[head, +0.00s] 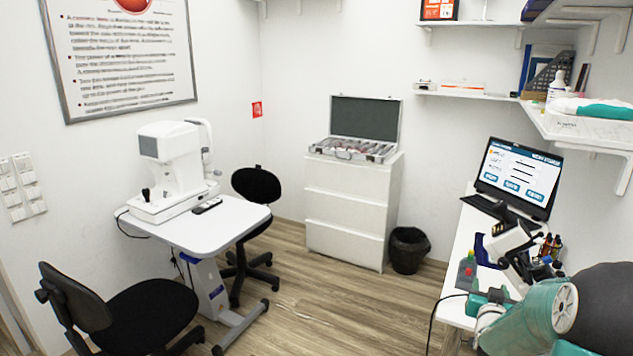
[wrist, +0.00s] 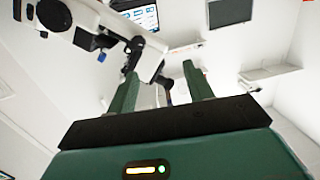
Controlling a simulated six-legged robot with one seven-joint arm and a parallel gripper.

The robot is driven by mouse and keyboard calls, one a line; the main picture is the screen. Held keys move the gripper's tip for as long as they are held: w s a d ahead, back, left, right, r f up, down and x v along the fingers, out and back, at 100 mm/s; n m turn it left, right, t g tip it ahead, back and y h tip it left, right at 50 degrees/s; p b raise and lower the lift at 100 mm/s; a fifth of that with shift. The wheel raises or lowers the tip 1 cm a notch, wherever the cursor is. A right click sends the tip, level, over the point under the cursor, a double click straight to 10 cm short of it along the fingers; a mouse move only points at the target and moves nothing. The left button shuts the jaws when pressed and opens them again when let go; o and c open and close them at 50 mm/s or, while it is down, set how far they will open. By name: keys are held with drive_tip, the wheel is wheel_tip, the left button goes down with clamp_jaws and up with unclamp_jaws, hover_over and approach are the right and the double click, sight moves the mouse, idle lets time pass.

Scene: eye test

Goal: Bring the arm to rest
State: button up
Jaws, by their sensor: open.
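My gripper (wrist: 160,70) shows in the wrist view with its two green fingers apart and nothing between them. My teal and white arm (head: 535,318) is at the lower right of the head view, folded close over the desk's near end. The gripper's fingertips cannot be made out clearly in the head view. A white and black instrument (head: 508,243) stands on the desk just beyond the arm. It also shows in the wrist view (wrist: 95,22), beyond the fingers at the upper left; whether it touches them I cannot tell.
The white desk (head: 458,252) bears a laptop (head: 518,180) and small bottles (head: 550,246). Wall shelves (head: 575,125) hang above it. A black bin (head: 408,250), a white drawer unit (head: 345,215), a table (head: 245,216) and black chairs (head: 150,310) stand around open wooden floor (head: 330,300).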

drive_tip(key=s+a+r+n+g+y, duration=0.2)
drive_tip(key=s+a+r+y, duration=0.15)
drive_tip(key=a, duration=0.65)
drive_tip(key=s+a+r+n+g+y, duration=0.1)
drive_tip(key=s+a+r+n+y, duration=0.3)
drive_tip(key=a, duration=0.6)
drive_tip(key=s+a+r+g, duration=0.1)
drive_tip(key=s+a+g, duration=0.2)
drive_tip(key=s+a, duration=0.3)
drive_tip(key=s+a+r+g, duration=0.1)
drive_tip(key=s+a+g, duration=0.2)
drive_tip(key=s+a, duration=0.4)
drive_tip(key=s+y, duration=0.1)
drive_tip(key=s, duration=0.7)
drive_tip(key=shift+s, duration=0.25)
drive_tip(key=c, duration=0.3)
drive_tip(key=shift+w, duration=0.1)
